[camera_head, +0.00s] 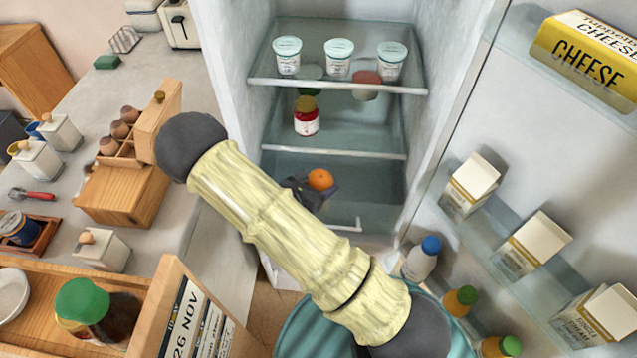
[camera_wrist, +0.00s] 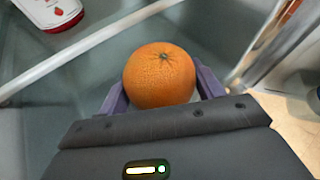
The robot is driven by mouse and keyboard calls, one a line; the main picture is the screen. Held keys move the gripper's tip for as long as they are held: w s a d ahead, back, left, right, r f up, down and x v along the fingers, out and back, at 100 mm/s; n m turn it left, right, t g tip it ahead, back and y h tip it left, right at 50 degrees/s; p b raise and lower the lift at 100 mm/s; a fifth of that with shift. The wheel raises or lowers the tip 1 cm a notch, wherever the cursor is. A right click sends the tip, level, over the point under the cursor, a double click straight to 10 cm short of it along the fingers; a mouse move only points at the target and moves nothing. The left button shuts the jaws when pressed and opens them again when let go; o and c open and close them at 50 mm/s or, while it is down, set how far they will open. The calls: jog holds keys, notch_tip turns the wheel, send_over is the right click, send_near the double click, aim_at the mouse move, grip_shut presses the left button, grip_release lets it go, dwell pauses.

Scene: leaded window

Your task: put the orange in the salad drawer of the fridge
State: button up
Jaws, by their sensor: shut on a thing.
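The orange (camera_wrist: 160,75) is between the two purple fingers of my gripper (camera_wrist: 161,93) in the wrist view, and the gripper is shut on it. In the head view the orange (camera_head: 320,180) shows at the end of my dark gripper (camera_head: 318,190), inside the open fridge below the lower glass shelf. The salad drawer (camera_head: 345,222) appears as a clear-walled bin at the fridge bottom, with the orange over or in front of it. I cannot tell how far above its floor the orange is. My arm hides part of the drawer's left side.
Three white tubs (camera_head: 339,58) stand on the upper shelf. A red-labelled jar (camera_head: 306,116) stands on the shelf below. The open fridge door at right holds cartons (camera_head: 470,184) and bottles (camera_head: 421,258). A counter with an egg rack (camera_head: 122,137) lies at left.

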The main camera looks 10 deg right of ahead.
jog(key=shift+s+f+b, duration=0.15)
jog(key=shift+f+b, duration=0.15)
jog(key=shift+f, duration=0.2)
jog(key=o, duration=1.1)
jog(key=shift+s+f, duration=0.1)
jog(key=shift+f, duration=0.05)
jog(key=shift+r+p, duration=0.5)
jog(key=shift+r, duration=0.05)
jog(key=v, duration=0.8)
jog(key=b+v, duration=0.1)
jog(key=v, duration=0.3)
jog(key=shift+w+r, duration=0.3)
jog(key=shift+w, duration=0.1)
